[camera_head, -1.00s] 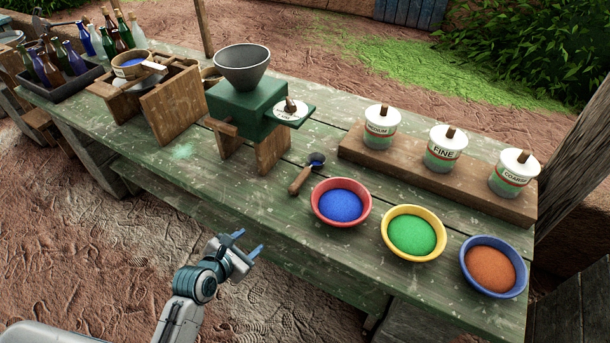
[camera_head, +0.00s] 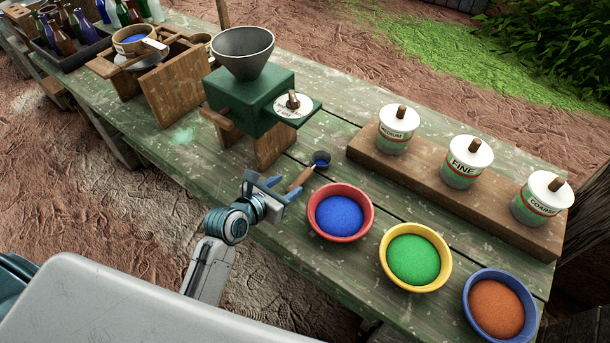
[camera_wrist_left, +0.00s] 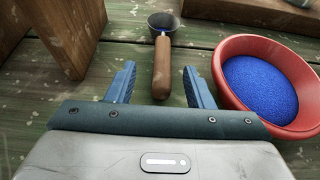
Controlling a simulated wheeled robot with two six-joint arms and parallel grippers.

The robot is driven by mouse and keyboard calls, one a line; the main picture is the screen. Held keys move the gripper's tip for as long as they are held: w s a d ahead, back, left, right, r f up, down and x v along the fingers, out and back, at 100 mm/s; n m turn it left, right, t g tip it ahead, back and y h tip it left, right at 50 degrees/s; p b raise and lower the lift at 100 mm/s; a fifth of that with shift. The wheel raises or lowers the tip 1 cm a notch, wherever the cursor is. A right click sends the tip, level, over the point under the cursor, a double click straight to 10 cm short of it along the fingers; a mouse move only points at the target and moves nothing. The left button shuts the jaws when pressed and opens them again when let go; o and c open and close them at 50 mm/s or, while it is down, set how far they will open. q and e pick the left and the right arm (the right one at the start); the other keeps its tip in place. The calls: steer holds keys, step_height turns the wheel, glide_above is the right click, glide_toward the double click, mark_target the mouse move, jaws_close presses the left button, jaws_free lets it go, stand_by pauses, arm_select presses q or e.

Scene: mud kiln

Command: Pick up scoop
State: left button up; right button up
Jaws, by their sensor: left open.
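The scoop (camera_head: 319,160) lies on the green table between the grinder and the red bowl. It has a small dark metal cup with some blue in it and a brown wooden handle. In the left wrist view the scoop's handle (camera_wrist_left: 162,68) points toward me, with its end between the fingertips. My left gripper (camera_head: 268,187) is open and empty, at the handle's near end; in the left wrist view its two blue fingers (camera_wrist_left: 160,85) stand either side of the handle's line. I cannot tell whether they touch it. My right gripper is not in view.
The red bowl (camera_head: 368,222) of blue powder stands close right of the scoop. The green grinder (camera_head: 245,98) on wooden legs stands close left. Yellow (camera_head: 441,284) and blue-rimmed (camera_head: 470,307) bowls lie further right. A wooden rack (camera_head: 430,182) holds labelled jars behind.

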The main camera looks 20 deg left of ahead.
mark_target(301, 178)
arm_select(q)
steer(key=shift+w+d+f, duration=0.15)
steer(key=shift+w+d, duration=0.05)
steer(key=shift+w, duration=0.25)
steer(key=shift+w+d+f, duration=0.1)
steer(key=shift+w, duration=0.15)
steer(key=p+x, duration=0.1)
steer(key=x, duration=0.3)
steer(key=shift+w+d+f, duration=0.1)
steer(key=shift+w+d, duration=0.05)
steer(key=shift+d, duration=0.1)
steer(key=shift+w+f, duration=0.1)
steer(key=shift+w, duration=0.15)
steer(key=shift+c, duration=0.7)
jaws_close()
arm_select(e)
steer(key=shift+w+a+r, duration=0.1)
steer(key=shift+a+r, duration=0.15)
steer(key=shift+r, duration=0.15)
